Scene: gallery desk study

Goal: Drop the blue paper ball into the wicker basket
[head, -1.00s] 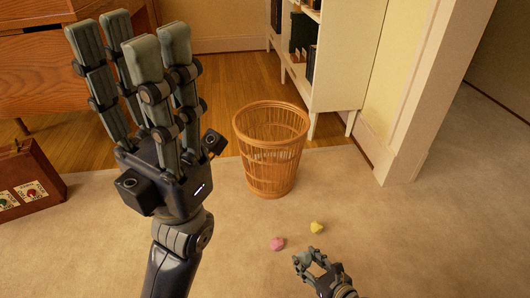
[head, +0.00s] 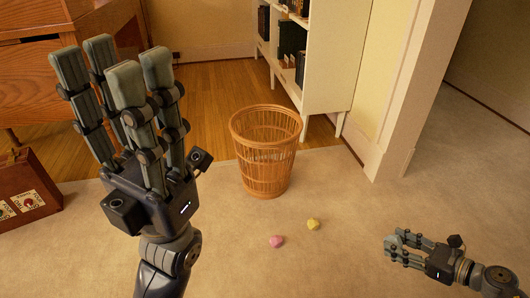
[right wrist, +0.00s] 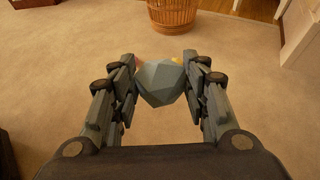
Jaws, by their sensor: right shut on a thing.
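The blue paper ball (right wrist: 160,82) is a faceted grey-blue lump held between the fingers of my right gripper (right wrist: 160,88) in the right wrist view. In the head view my right gripper (head: 394,247) is at the lower right, to the right of the basket and nearer me; the ball is hard to make out there. The wicker basket (head: 265,160) stands upright on the carpet in the middle, open at the top. Its lower part also shows at the top of the right wrist view (right wrist: 172,14). My left gripper (head: 112,78) is raised and empty at the left, fingers straight and apart.
A pink paper ball (head: 276,241) and a yellow one (head: 313,224) lie on the carpet in front of the basket. A white bookshelf (head: 325,75) and a wall edge (head: 390,120) stand behind it. A brown case (head: 28,188) is at the left. Carpet right of the basket is clear.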

